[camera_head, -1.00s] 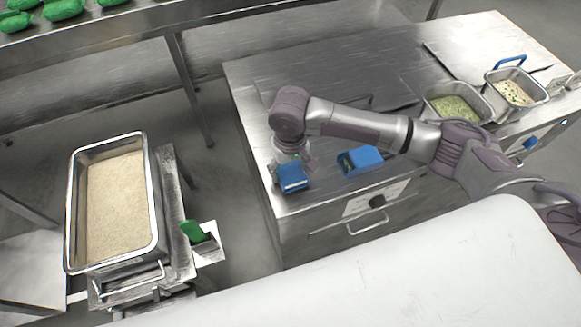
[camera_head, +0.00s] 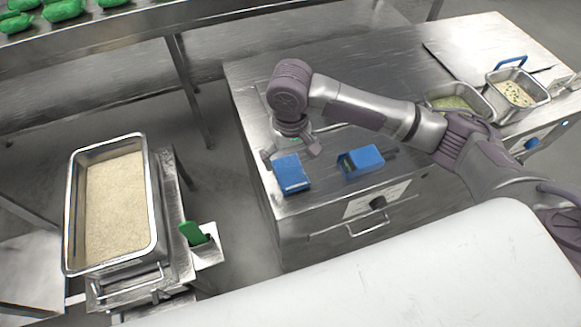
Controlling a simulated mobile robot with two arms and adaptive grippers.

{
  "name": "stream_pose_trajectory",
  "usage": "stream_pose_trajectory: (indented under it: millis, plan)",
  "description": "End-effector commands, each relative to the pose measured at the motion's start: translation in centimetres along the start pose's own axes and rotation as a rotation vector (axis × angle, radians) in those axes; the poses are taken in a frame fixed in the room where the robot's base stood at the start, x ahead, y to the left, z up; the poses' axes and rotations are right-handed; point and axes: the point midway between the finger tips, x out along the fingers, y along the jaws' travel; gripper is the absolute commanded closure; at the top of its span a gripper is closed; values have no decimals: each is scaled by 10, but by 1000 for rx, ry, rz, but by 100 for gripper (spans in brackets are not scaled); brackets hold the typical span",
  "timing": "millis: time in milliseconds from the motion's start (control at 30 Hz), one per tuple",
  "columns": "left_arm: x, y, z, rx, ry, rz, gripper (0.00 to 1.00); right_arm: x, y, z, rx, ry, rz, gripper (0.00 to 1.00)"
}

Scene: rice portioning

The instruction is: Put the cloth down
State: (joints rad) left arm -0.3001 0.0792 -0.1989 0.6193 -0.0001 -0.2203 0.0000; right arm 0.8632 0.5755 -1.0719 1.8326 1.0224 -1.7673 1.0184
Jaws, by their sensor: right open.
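A blue folded item with a pale lower edge, which looks like the cloth (camera_head: 290,174), lies on the steel counter (camera_head: 330,70) near its front left corner. My right gripper (camera_head: 291,156) is just behind and above it. Its fingers are spread open, one to each side, and appear clear of the cloth. Whether a fingertip still touches it I cannot tell. A second blue piece, box-like with a dark opening and some green (camera_head: 362,161), sits to the right of the cloth. My left gripper is not in view.
Two steel pans with food, one green (camera_head: 459,103) and one pale (camera_head: 517,92), stand at the counter's right. A deep rice pan (camera_head: 115,205) stands at left, with a green-handled tool (camera_head: 195,233) beside it. Green packs (camera_head: 62,10) lie on the back shelf.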

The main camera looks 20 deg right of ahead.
Motion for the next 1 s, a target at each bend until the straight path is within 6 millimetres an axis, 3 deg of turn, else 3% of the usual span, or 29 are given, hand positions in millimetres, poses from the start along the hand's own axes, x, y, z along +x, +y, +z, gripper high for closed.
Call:
stream_pose_trajectory:
  millis: [200,400,1000]
  plan:
    - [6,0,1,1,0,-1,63,-42,0,-1,-1,3,-1,3]
    - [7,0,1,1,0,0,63,-61,0,0,0,0,0,3]
    - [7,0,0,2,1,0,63,-62,-1,1,-4,-1,-3,3]
